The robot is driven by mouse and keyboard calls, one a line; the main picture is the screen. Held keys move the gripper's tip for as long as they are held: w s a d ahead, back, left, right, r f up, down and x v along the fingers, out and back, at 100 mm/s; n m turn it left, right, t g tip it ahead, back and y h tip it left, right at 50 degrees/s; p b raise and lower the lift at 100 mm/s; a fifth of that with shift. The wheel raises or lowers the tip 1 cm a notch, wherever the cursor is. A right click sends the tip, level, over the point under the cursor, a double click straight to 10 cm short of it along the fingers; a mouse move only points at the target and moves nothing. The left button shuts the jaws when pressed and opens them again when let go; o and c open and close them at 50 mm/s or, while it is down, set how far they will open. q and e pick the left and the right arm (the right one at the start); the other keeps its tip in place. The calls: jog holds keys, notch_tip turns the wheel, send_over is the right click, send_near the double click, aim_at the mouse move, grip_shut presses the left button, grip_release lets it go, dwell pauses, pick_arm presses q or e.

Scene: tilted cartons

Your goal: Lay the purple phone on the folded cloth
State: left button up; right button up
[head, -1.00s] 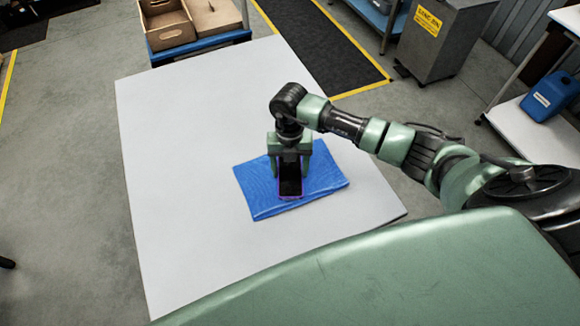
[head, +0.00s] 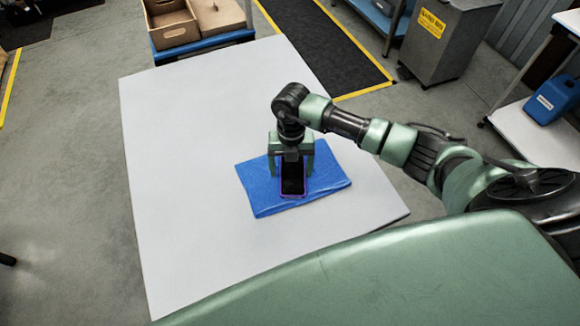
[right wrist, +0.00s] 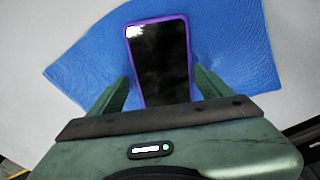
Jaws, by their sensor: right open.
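The purple phone (head: 292,180), with a dark screen facing up, lies on the blue folded cloth (head: 262,196) on the white table. In the right wrist view the phone (right wrist: 160,58) shows whole at its far end, with its near end hidden behind my gripper, and blue cloth (right wrist: 85,60) shows around it. My right gripper (head: 293,170) is over the cloth, with its open fingers on either side of the phone. In the right wrist view a gap shows between the fingers (right wrist: 160,90) and the phone's edges. My left gripper is not in view.
The white table (head: 180,180) is bare around the cloth. Cardboard boxes (head: 172,28) stand on a blue cart beyond its far edge. A grey bin (head: 440,40) and a blue canister (head: 552,97) on a side table are at the right, away from the work area.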

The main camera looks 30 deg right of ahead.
aim_at(293, 167)
jog(key=shift+s+d+r+p, duration=0.2)
jog(key=shift+s+p, duration=0.15)
jog(key=shift+p, duration=0.1)
jog(key=shift+w+d+r+b, duration=0.15)
jog(key=shift+w+r+b, duration=0.2)
jog(key=shift+b, duration=0.25)
notch_tip(293, 167, up, 11)
jog(key=w+b, duration=0.1)
jog(key=b, duration=0.1)
jog(key=shift+d, duration=0.2)
jog(key=shift+w, duration=0.1)
